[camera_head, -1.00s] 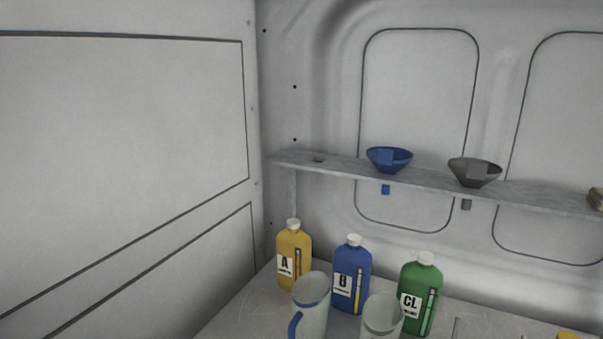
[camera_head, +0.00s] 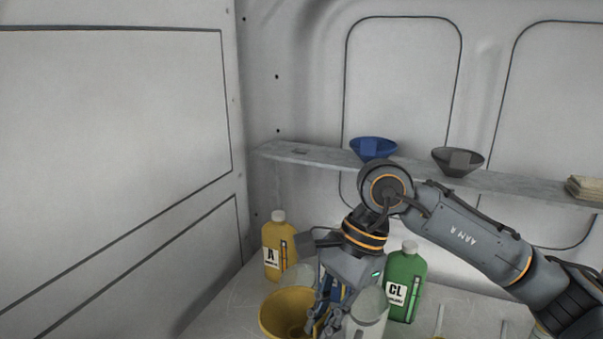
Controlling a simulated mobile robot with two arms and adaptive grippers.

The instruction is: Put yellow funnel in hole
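The yellow funnel (camera_head: 280,314) is at the bottom of the view, wide mouth up, in front of the yellow bottle A. My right gripper (camera_head: 318,318) comes in from the right, points down and is shut on the funnel's right rim. The funnel's spout is hidden. The empty hole (camera_head: 300,151) is a dark slot at the left end of the metal shelf (camera_head: 275,150), above and behind the funnel. My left gripper is not in view.
A blue funnel (camera_head: 373,148) and a grey funnel (camera_head: 458,160) sit in the shelf. Yellow bottle A (camera_head: 273,255), green bottle CL (camera_head: 405,280) and a clear jug (camera_head: 368,318) stand below. My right arm covers most of the blue bottle. A wall closes the left side.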

